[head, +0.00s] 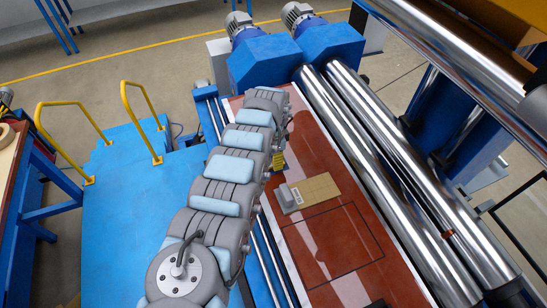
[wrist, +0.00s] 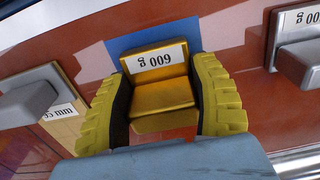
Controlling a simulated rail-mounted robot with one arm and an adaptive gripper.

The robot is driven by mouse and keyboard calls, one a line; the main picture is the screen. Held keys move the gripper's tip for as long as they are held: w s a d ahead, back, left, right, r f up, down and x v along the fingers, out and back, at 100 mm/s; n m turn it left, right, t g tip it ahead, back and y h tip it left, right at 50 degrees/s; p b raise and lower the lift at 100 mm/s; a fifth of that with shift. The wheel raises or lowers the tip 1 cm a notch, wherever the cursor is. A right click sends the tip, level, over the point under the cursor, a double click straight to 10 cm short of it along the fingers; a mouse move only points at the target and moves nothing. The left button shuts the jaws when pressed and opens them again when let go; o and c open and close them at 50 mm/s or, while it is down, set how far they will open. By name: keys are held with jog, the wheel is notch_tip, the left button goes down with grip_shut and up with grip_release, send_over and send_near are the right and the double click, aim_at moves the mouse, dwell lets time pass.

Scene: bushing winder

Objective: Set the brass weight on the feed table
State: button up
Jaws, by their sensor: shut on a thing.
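In the wrist view a brass weight (wrist: 165,93) sits between the two yellow fingers of my gripper (wrist: 160,72). The fingers are shut on its sides. Its white label reads 600 g, upside down. The red-brown feed table (wrist: 85,30) lies beneath and around it. I cannot tell whether the weight touches the table. A blue patch (wrist: 130,42) shows on the table just behind the weight. In the head view the yellow fingers of my gripper (head: 279,160) show beside my arm over the feed table (head: 345,245). My arm hides the weight there.
A tan board (head: 315,189) with a grey block (head: 289,196) lies on the table near my gripper. In the wrist view another grey block (wrist: 300,62) with a label stands on the right. Long steel rollers (head: 400,160) run along the table's right side. The table's near part looks clear.

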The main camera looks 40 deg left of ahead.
jog(key=shift+f, duration=0.1)
jog(key=o, duration=1.2)
notch_tip(320, 180, up, 12)
dwell(0.5)
